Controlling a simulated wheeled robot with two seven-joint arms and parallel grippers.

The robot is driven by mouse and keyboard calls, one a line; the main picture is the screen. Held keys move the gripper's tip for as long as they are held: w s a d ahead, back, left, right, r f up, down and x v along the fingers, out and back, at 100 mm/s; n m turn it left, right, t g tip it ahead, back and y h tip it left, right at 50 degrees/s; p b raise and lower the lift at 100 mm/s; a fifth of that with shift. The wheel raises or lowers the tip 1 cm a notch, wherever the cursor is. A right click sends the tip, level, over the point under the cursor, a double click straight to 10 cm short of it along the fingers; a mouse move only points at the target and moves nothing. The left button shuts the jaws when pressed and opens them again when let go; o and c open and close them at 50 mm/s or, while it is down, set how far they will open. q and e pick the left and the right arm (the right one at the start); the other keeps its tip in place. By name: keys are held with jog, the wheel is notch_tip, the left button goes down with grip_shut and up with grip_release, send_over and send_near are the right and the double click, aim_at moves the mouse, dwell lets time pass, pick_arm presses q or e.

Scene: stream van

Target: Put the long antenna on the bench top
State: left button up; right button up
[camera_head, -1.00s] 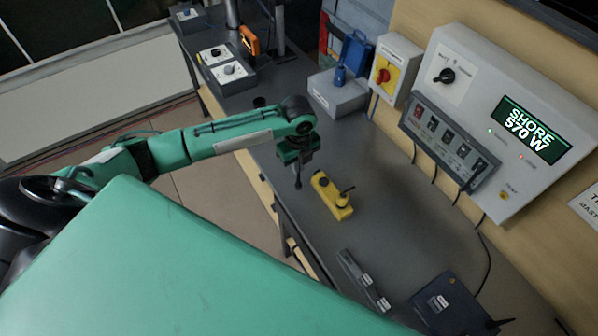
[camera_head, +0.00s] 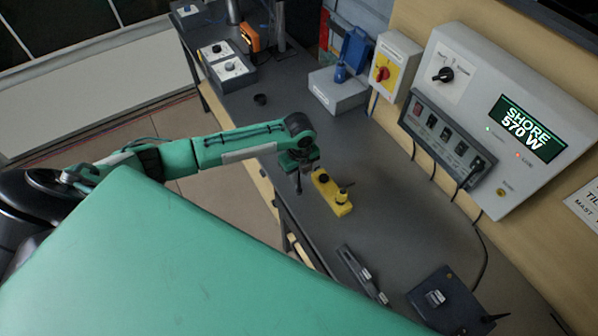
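My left gripper (camera_head: 298,164) is over the front part of the bench top (camera_head: 385,235), just left of a yellow device (camera_head: 331,191). A thin dark rod, which looks like the long antenna (camera_head: 298,184), hangs upright below its jaws and seems gripped. The jaws are small and dark here. I cannot tell whether the rod's lower end touches the bench. The yellow device lies on the bench with a black knob and a short black stub on it. My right gripper is not in view.
A grey box with a blue knob (camera_head: 338,91) stands behind. A dark bar (camera_head: 362,273) and a dark blue box (camera_head: 447,303) lie nearer on the bench. Wall panels line the right. Bench right of the yellow device is clear.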

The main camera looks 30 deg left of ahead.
pick_arm(q)
notch_tip(320, 180, up, 12)
jog(key=b, duration=0.3)
jog(key=shift+f, duration=0.2)
jog(key=shift+r, duration=0.4)
